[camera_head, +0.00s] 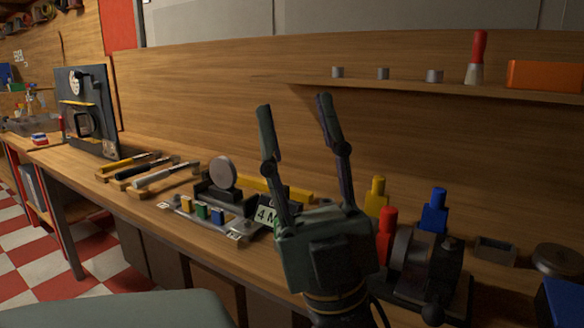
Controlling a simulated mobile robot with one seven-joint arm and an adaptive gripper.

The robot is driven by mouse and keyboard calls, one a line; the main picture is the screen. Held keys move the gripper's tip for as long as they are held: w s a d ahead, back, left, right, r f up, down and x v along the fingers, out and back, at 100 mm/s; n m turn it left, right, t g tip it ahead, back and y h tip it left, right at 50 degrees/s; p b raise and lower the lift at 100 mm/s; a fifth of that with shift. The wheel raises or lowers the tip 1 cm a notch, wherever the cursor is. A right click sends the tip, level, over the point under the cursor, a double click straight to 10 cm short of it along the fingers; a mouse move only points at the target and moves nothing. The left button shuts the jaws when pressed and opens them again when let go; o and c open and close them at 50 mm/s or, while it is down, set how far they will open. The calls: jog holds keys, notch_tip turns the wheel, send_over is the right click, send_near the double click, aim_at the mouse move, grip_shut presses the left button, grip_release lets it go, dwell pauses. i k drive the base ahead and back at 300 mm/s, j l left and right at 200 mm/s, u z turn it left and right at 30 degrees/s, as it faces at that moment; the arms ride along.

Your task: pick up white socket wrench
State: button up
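Several long hand tools lie side by side on the wooden workbench, left of my gripper. The nearest one, a pale grey-white tool (155,178) with a dark end, may be the white socket wrench; it is too small to tell for sure. My gripper (296,103) points upward in the middle of the view with its two fingers spread. It is open, nothing shows between the fingers, and it is apart from the tools. It hides part of the bench and of the things behind it.
A fixture with a round grey disc (222,172) and coloured blocks stands between the tools and my gripper. Yellow (376,197), red (386,236) and blue (434,212) bottle-like pieces and a dark vise-like device (422,260) stand right. A shelf (400,88) runs above.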

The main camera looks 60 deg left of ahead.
aim_at(195, 164)
jog(key=u, duration=2.5)
jog(key=i+j+u, duration=0.25)
jog(key=i+j, duration=0.55)
jog(key=j, duration=0.15)
jog(key=i+l, duration=0.2)
jog(key=i, duration=0.25)
jog(key=i+l, duration=0.25)
jog(key=i, duration=0.25)
